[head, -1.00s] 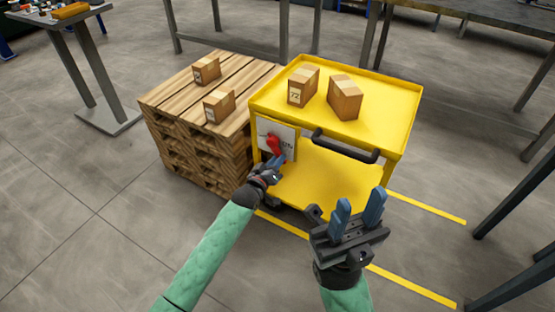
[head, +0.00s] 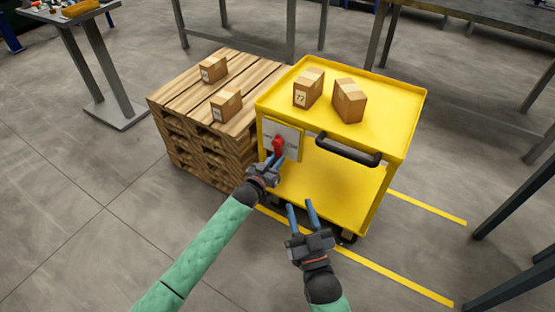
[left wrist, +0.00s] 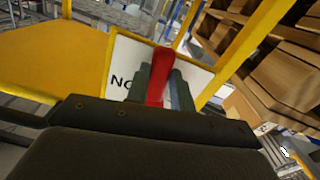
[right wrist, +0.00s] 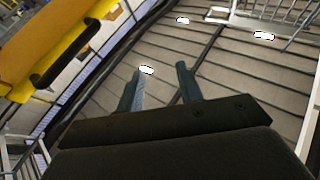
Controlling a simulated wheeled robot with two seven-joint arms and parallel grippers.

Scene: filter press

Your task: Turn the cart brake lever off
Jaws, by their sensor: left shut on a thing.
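The yellow cart (head: 330,195) stands in the middle of the head view. A white plate (head: 293,133) on its left front corner carries the red brake lever (head: 278,145). My left gripper (head: 272,163) is shut on the lever, which hangs roughly straight down. The left wrist view shows the red lever (left wrist: 157,75) between the two fingers (left wrist: 160,88). Dark lettering on the white plate (left wrist: 120,78) is partly hidden by the fingers. My right gripper (head: 300,207) is open and empty, in front of the cart's lower part.
Two cardboard boxes (head: 350,100) sit on the cart's top, and a black handle (head: 348,150) crosses its front. A wooden pallet stack (head: 185,125) with two boxes stands close on the left. Yellow lines mark the floor (head: 410,275). Grey tables stand behind and at right.

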